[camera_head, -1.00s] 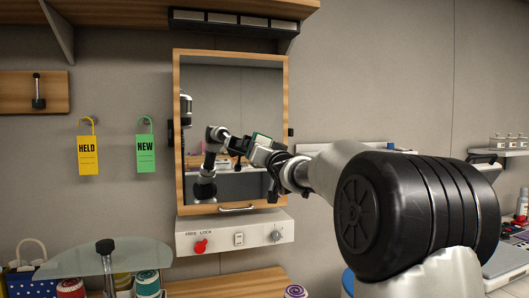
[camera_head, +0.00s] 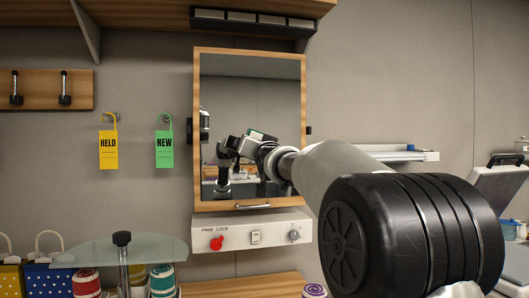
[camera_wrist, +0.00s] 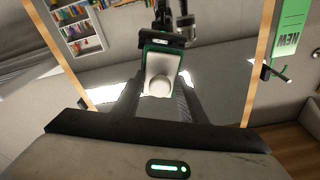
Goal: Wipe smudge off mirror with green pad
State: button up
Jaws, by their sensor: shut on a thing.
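The mirror (camera_head: 252,92) hangs on the wall in a wooden frame, and its glass fills much of the wrist view (camera_wrist: 235,85). My gripper (camera_head: 240,147) is in front of its lower half in the head view. In the wrist view, my gripper (camera_wrist: 160,100) is shut on the green pad (camera_wrist: 161,68), which shows a white back, a round white knob and a green edge. The pad's reflection appears close beyond it; I cannot tell whether pad and glass touch. I cannot make out a smudge on the glass.
A white panel with a red knob (camera_head: 216,243) sits below the mirror. Yellow HELD (camera_head: 108,149) and green NEW (camera_head: 164,148) tags hang to its left. A glass shelf (camera_head: 120,250) is at lower left. A wooden shelf (camera_head: 150,12) overhangs the top.

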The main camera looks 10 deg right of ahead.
jog(key=a+p, duration=0.1)
jog(key=a, duration=0.3)
jog(key=shift+a+f+p, duration=0.1)
jog(key=shift+a+p, duration=0.1)
jog(key=shift+p, duration=0.1)
jog(key=shift+s, duration=0.1)
jog(key=shift+s+d+b, duration=0.15)
jog(key=shift+s+b, duration=0.75)
jog(key=shift+s, duration=2.05)
jog(key=s, duration=0.3)
